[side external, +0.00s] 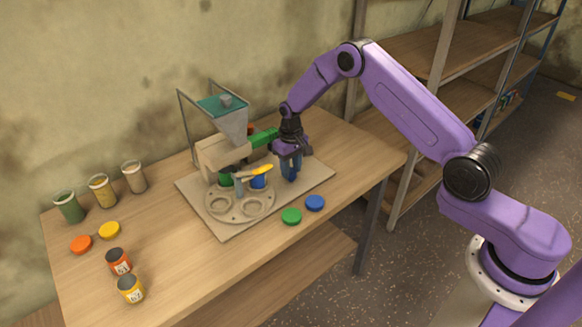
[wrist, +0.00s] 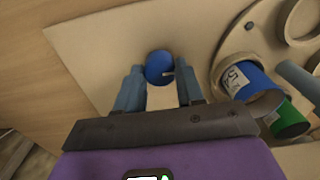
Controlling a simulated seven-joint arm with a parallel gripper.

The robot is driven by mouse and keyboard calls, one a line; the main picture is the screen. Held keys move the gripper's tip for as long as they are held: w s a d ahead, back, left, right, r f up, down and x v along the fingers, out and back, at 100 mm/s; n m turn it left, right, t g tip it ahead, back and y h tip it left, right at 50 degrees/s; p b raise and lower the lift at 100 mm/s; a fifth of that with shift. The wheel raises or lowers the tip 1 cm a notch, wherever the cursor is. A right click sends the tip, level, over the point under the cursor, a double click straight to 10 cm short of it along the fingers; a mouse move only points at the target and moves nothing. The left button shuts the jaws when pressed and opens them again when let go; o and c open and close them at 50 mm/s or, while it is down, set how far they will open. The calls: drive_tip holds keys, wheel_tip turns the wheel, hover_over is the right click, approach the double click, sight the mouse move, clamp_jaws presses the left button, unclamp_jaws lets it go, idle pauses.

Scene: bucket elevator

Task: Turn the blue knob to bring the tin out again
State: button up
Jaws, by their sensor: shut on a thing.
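The blue knob (wrist: 160,67) sits between the fingertips of my gripper (wrist: 160,85) in the wrist view. My gripper (side external: 290,165) points down over the right part of the machine's base plate (side external: 312,178) and is shut on the knob. In the side view the fingers hide most of the knob.
A grey hopper (side external: 228,125) rises above the turntable. Green (side external: 291,216) and blue (side external: 315,202) lids lie at the table's front edge. Orange (side external: 118,261) and yellow (side external: 131,289) tins, two more lids and jars (side external: 69,207) stand at left.

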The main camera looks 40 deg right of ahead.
sight(291, 171)
drive_tip(key=o, duration=1)
drive_tip(key=shift+o, duration=0.2)
wheel_tip(291, 171, up, 18)
drive_tip(key=shift+f, duration=0.25)
